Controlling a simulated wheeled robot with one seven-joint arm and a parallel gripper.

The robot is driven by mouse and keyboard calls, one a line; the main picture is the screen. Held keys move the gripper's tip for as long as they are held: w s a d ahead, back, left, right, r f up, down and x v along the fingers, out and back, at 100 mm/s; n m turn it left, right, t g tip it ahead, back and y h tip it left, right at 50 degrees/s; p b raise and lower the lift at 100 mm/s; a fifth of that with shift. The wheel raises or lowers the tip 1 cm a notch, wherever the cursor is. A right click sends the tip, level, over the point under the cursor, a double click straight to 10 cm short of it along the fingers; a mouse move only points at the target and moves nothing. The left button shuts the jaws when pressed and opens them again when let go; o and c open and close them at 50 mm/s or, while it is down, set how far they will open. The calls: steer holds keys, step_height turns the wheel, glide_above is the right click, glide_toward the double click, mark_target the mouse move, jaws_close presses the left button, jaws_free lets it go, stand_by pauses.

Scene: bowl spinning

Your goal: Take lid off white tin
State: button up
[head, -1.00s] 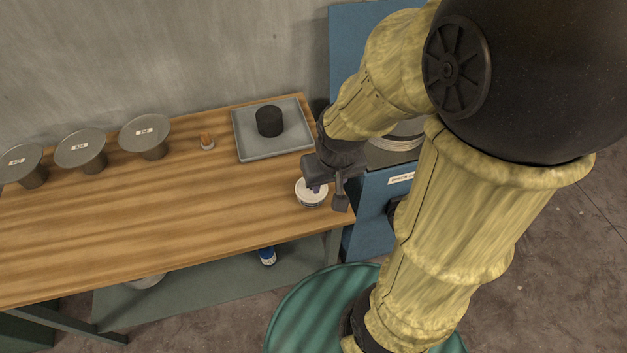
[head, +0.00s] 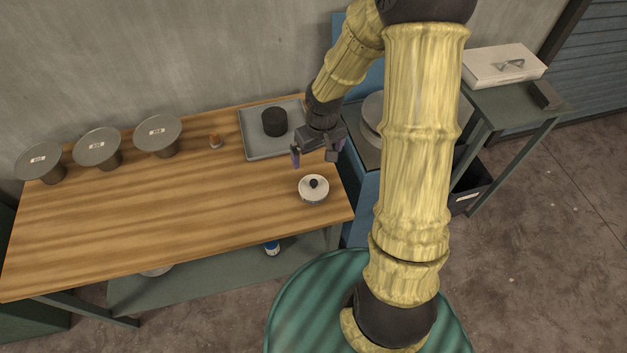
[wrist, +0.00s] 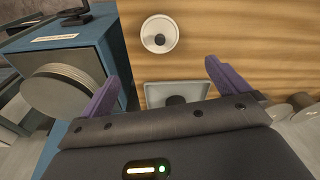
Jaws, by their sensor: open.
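The white tin (head: 314,196) stands upright near the right end of the wooden table. Its pale lid (head: 305,186) with a black knob (head: 314,183) sits on top. In the wrist view the lid (wrist: 149,37) shows from above as a pale disc with the dark knob (wrist: 160,39) at its middle. My gripper (head: 314,158) is open and empty, above the table and behind the tin in the head view. Its two purple-grey fingers (wrist: 163,72) are spread in the wrist view, with the tin beyond them and apart from them.
A grey tray (head: 256,146) with a black cylinder (head: 275,121) lies behind the tin. A blue cabinet (head: 360,197) adjoins the table's right end. The table left of the tin is clear.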

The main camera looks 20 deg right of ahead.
steer(key=shift+f, duration=0.1)
glide_above(314, 182)
steer(key=f, duration=1.2)
steer(key=shift+s, duration=0.35)
steer(key=shift+w+f+p, duration=0.25)
steer(key=shift+f+p, duration=0.1)
steer(key=shift+f, duration=0.95)
steer(key=shift+w+f+p, duration=0.25)
steer(key=shift+f+p, duration=0.1)
steer(key=shift+f, duration=0.95)
steer(key=c, duration=0.8)
